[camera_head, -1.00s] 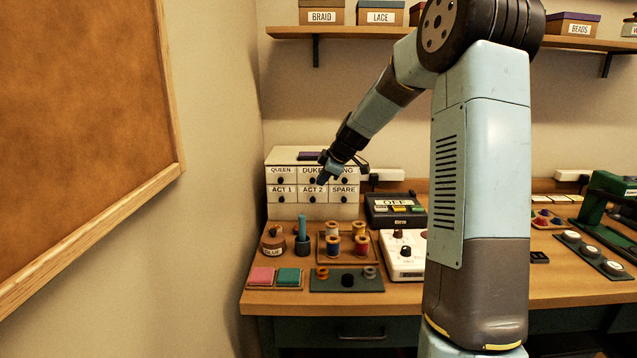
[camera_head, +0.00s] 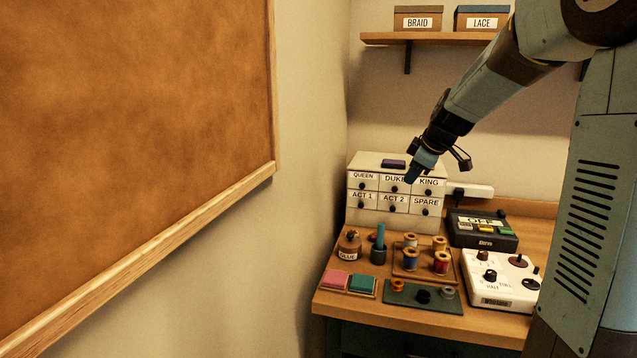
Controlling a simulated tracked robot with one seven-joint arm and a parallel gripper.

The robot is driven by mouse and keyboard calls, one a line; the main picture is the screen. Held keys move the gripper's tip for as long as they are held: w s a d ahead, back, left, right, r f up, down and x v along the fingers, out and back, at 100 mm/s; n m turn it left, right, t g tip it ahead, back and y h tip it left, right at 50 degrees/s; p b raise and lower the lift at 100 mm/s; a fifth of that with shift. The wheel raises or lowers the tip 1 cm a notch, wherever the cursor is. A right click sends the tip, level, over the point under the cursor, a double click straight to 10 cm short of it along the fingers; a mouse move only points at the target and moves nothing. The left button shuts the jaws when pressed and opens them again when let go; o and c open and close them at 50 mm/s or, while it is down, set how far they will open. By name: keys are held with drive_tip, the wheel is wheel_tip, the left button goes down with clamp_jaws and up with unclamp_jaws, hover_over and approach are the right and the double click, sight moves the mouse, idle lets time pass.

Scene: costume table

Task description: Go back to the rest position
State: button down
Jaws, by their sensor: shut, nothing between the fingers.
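My gripper (camera_head: 413,172) is shut and empty. It hangs in front of the upper part of the white drawer cabinet (camera_head: 380,221) and partly covers the DUKE and KING labels. I cannot tell from this view whether it touches the cabinet. My arm reaches down to it from the upper right. A small purple item (camera_head: 393,164) lies on top of the cabinet, just left of the gripper.
The wooden table (camera_head: 425,322) holds a glue pot (camera_head: 350,246), a tray of thread spools (camera_head: 402,271), pink and green pads (camera_head: 347,282), a white control box (camera_head: 502,283) and a dark OFF box (camera_head: 485,240). A shelf (camera_head: 430,39) hangs above. A corkboard (camera_head: 130,130) fills the left.

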drive_tip(key=s+a+m+h, duration=0.2)
drive_tip(key=s+m, duration=1)
drive_tip(key=s, duration=2.3)
drive_tip(key=shift+a+r+g, duration=0.3)
drive_tip(key=shift+a+r, duration=0.15)
drive_tip(key=shift+a, duration=0.1)
drive_tip(key=c, duration=1.9)
unclamp_jaws()
